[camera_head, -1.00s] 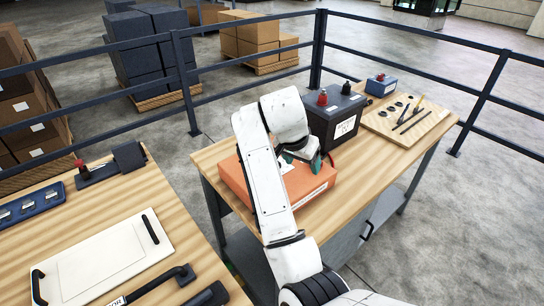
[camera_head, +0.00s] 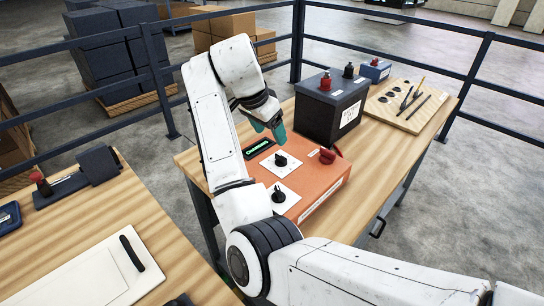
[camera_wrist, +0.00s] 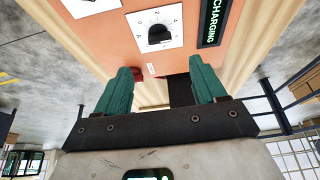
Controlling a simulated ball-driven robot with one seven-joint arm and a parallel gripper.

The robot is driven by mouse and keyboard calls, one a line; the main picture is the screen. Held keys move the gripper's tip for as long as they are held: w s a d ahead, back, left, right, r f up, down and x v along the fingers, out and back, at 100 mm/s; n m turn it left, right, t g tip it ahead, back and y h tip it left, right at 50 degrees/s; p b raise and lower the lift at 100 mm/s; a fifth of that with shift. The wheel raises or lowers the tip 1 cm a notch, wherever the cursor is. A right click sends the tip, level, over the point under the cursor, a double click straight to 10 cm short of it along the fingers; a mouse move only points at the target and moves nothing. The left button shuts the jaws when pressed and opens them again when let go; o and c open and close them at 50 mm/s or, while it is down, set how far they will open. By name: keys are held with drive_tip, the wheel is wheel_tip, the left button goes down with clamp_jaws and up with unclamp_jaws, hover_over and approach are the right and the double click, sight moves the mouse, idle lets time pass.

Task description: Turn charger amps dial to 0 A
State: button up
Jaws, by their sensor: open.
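The orange charger (camera_head: 322,200) sits on the wooden table. Its top has two black dials on white plates: one nearer the display (camera_head: 281,161) and one nearer the front (camera_head: 278,196). I cannot read which one is marked amps. A dark display (camera_head: 258,148) with green letters reads "CHARGING" in the wrist view (camera_wrist: 212,22). My gripper (camera_head: 268,130) has teal fingers, is open and empty, and hangs just beyond the dial nearer the display. In the wrist view, that dial (camera_wrist: 158,36) lies beyond the gap between my fingertips (camera_wrist: 161,75), untouched; its scale is too small to read.
A red knob (camera_head: 328,155) stands on the charger's right side. A black battery (camera_head: 330,108) with a red and a black terminal stands close behind it. A tool board (camera_head: 408,105) lies farther right. A second table (camera_head: 100,225) is at left. Railings (camera_head: 400,55) run behind.

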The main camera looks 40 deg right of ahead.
sight(281, 156)
drive_tip(key=p+x, duration=0.1)
drive_tip(key=x, duration=0.9)
drive_tip(key=shift+d+f, duration=0.1)
drive_tip(key=shift+f, duration=0.25)
drive_tip(key=shift+c, duration=0.5)
drive_tip(key=c, duration=1)
drive_tip(key=shift+o, duration=0.2)
drive_tip(key=shift+r, duration=0.1)
drive_tip(key=shift+s+p, duration=0.1)
drive_tip(key=shift+p, duration=0.3)
